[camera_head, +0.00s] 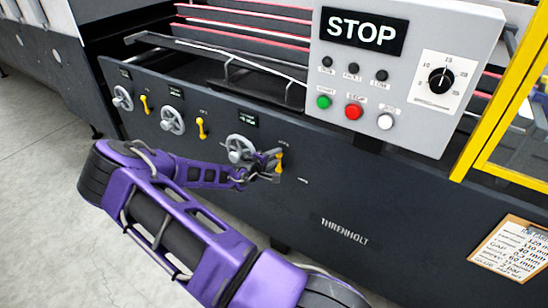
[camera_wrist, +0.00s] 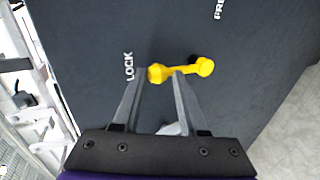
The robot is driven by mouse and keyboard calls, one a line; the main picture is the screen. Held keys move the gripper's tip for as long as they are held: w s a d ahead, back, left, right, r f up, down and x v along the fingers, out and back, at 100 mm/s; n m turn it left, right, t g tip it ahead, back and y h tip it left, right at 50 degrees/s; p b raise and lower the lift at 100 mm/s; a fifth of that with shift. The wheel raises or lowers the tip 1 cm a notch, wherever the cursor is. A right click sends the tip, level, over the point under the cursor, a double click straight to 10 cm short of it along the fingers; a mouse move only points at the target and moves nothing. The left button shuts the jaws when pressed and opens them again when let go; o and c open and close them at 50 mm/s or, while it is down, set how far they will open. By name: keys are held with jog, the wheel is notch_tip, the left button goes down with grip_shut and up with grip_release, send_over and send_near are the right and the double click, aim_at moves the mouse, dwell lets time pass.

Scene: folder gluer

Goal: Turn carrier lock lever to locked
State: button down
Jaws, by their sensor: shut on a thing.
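The yellow lock lever (camera_head: 279,157) is the rightmost of three on the dark machine panel. It stands about upright in the head view, its upper end toward the small label above it. In the wrist view the lever (camera_wrist: 192,69) lies nearly level, with its round hub at the right and its other end pointing at the LOCK label (camera_wrist: 128,66). My gripper (camera_wrist: 160,74) has its two fingers on either side of that end and is shut on it. In the head view my gripper (camera_head: 272,169) partly covers the lever. The other label (camera_wrist: 218,9) is cut off at the top of the wrist view.
A grey handwheel (camera_head: 239,149) sits just left of the lever. Two more handwheels and yellow levers (camera_head: 201,128) are further left. The control box (camera_head: 400,75) with STOP sign juts out above right. A yellow guard frame (camera_head: 500,100) and a clipboard (camera_head: 512,249) are at the right.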

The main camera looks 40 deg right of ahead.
jog(key=shift+d, duration=0.15)
jog(key=shift+c, duration=1.9)
grip_release()
jog(key=shift+f, duration=0.15)
jog(key=p+v, duration=0.3)
jog(key=v, duration=1.4)
